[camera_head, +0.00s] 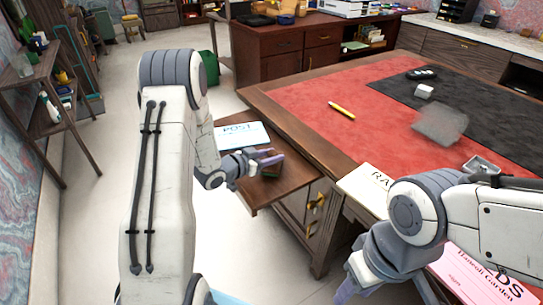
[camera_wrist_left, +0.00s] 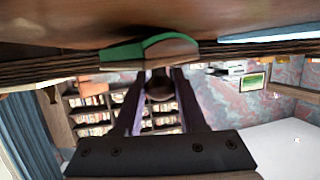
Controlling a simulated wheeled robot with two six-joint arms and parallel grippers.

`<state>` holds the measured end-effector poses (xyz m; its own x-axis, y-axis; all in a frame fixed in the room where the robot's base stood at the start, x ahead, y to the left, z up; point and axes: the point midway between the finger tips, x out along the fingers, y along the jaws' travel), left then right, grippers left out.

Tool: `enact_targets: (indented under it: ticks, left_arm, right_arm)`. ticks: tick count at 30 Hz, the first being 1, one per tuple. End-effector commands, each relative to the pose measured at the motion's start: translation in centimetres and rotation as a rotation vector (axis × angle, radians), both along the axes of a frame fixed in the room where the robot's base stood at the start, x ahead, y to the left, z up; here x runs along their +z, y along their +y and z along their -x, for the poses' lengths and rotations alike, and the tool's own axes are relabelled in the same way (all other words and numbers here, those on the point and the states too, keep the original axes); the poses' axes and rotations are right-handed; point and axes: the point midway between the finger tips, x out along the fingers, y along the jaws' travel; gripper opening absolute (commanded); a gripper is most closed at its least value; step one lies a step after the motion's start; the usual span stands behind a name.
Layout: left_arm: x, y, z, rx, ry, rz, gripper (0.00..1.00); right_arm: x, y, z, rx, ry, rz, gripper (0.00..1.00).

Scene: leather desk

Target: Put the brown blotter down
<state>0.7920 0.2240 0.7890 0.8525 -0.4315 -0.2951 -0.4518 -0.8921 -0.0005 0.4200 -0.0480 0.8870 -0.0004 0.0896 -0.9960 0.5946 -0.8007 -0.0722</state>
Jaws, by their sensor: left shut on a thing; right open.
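My left gripper (camera_head: 268,158) is shut on the brown blotter (camera_head: 273,170), low over the wooden side shelf (camera_head: 262,190) of the desk. In the left wrist view, the gripper's purple fingers (camera_wrist_left: 158,90) close around a dark round knob. The blotter's curved brown and green body (camera_wrist_left: 150,46) lies beyond the knob, right at the wood surface. I cannot tell for certain whether it touches. My right gripper (camera_head: 347,288) is open at the lower middle of the head view, partly hidden by its own arm.
A white and blue POST sheet (camera_head: 242,136) lies behind the left gripper on the shelf. Cards lie near my right arm.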

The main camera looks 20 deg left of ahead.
Motion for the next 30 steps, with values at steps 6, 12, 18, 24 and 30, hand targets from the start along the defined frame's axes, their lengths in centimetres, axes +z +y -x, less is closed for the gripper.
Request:
enact_targets:
  ticks: [6, 12, 18, 24, 30]
  left_arm:
    - [-0.3, 0.0, 0.0, 0.0, 0.001, 0.0, 0.48]
    - [-0.3, 0.0, 0.0, 0.0, 0.001, 0.0, 0.7]
    - [-0.1, 0.0, 0.0, 0.0, 0.0, 0.0, 0.7]
    - [0.7, 1.1, 1.9, 0.004, 0.001, 0.0, 0.7]
    - [2.0, 3.0, 5.6, 0.007, 0.001, 0.001, 0.7]
  right_arm:
    - [-0.3, 0.0, 0.0, 0.0, 0.0, 0.0, 0.46]
    - [-0.2, 0.0, 0.0, 0.0, 0.0, 0.0, 0.46]
    - [0.0, 0.0, 0.0, 0.0, 0.0, 0.0, 0.46]
    - [0.1, 0.0, 0.0, 0.0, 0.0, 0.0, 0.46]
    - [0.2, 0.0, 0.0, 0.0, 0.0, 0.0, 0.46]
